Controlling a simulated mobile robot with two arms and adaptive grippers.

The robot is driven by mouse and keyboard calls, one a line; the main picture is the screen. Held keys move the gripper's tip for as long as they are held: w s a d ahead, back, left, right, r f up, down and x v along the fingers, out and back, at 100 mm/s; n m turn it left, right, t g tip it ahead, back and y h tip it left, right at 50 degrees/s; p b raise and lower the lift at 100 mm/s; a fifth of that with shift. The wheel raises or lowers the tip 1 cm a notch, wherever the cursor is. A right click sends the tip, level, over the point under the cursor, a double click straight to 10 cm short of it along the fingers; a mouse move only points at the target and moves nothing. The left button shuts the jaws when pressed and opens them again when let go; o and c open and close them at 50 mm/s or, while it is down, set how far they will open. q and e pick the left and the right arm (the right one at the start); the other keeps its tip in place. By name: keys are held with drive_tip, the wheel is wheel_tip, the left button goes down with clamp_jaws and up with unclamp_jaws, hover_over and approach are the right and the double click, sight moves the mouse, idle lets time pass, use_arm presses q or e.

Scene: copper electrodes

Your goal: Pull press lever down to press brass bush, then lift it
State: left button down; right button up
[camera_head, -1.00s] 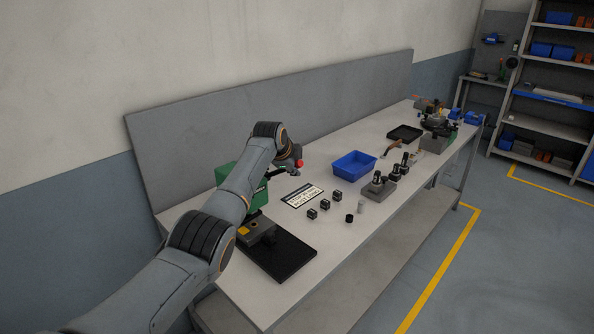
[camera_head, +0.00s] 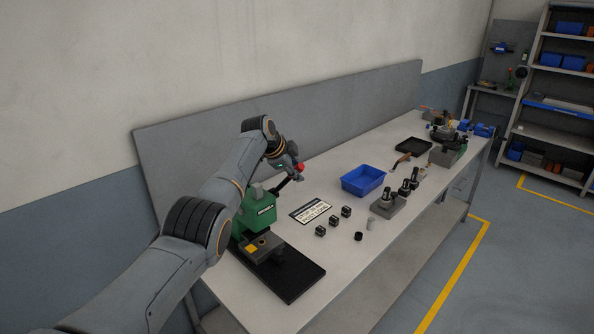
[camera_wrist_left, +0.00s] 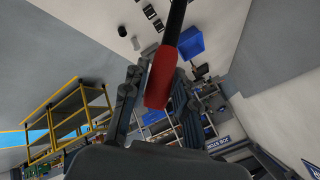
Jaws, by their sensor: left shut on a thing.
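The green press (camera_head: 255,215) stands at the near left end of the workbench, on a black base plate (camera_head: 292,276). Its black lever (camera_head: 284,186) slants up and right to a red grip (camera_head: 301,167). My left gripper (camera_head: 293,172) is shut on the red grip. The left wrist view shows the red grip (camera_wrist_left: 162,80) between the two fingers. A grey block with a yellow patch (camera_head: 252,248) sits at the press foot. A small brass-coloured spot (camera_head: 263,241) shows on it, but I cannot tell whether it is the brass bush. My arm covers part of the press. My right gripper is not in view.
On the workbench lie a label plate (camera_head: 310,211), several small dark blocks (camera_head: 333,221), a blue bin (camera_head: 363,180), a grey fixture with dark posts (camera_head: 388,203) and a black tray (camera_head: 412,147). A grey panel (camera_head: 290,130) stands behind the bench.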

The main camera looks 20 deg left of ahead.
use_arm(q)
drive_tip(key=c, duration=1)
unclamp_jaws()
drive_tip(key=shift+w+a+r, duration=0.1)
drive_tip(key=shift+a+r, duration=0.05)
drive_tip(key=shift+r, duration=0.05)
drive_tip(key=shift+c, duration=0.2)
drive_tip(key=shift+a+f, duration=0.1)
drive_tip(key=shift+f, duration=0.05)
drive_tip(key=shift+s+r, duration=0.2)
drive_tip(key=shift+r, duration=0.1)
drive_tip(key=v, duration=1.1)
drive_tip(key=shift+s, duration=0.15)
